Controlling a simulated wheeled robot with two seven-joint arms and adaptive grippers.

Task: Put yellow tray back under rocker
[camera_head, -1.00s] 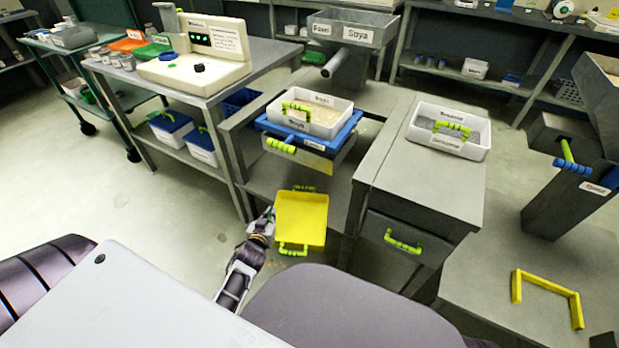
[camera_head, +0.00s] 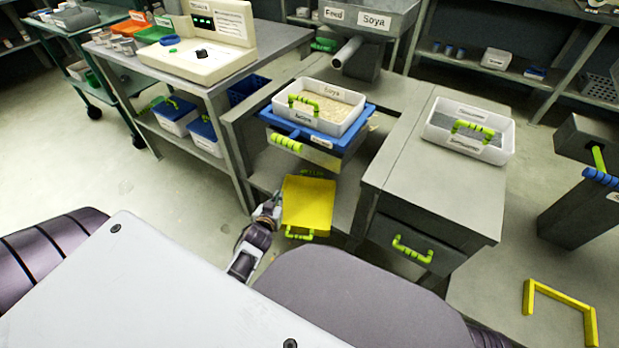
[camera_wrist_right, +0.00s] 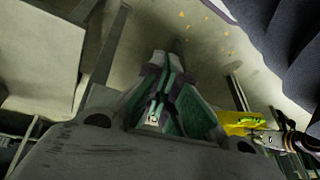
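The yellow tray (camera_head: 308,204), with a green handle at its near end and one at its shaded far end, is below and in front of the rocker (camera_head: 284,143) in the head view. The rocker carries a blue frame and a white Soya tray (camera_head: 352,121). My left gripper (camera_head: 275,207) is at the yellow tray's left edge and seems shut on it, though its fingertips are small. The right wrist view shows part of the yellow tray (camera_wrist_right: 240,124) beside my left gripper (camera_wrist_right: 275,140). My right gripper (camera_wrist_right: 168,80) shows there with nothing visible between its fingers; its opening is unclear.
A grey cabinet (camera_head: 440,190) with a green-handled drawer stands right of the yellow tray, with a white tray (camera_head: 490,152) on top. A bench (camera_head: 205,90) with a device stands to the left. A yellow bracket (camera_head: 560,295) lies at lower right.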

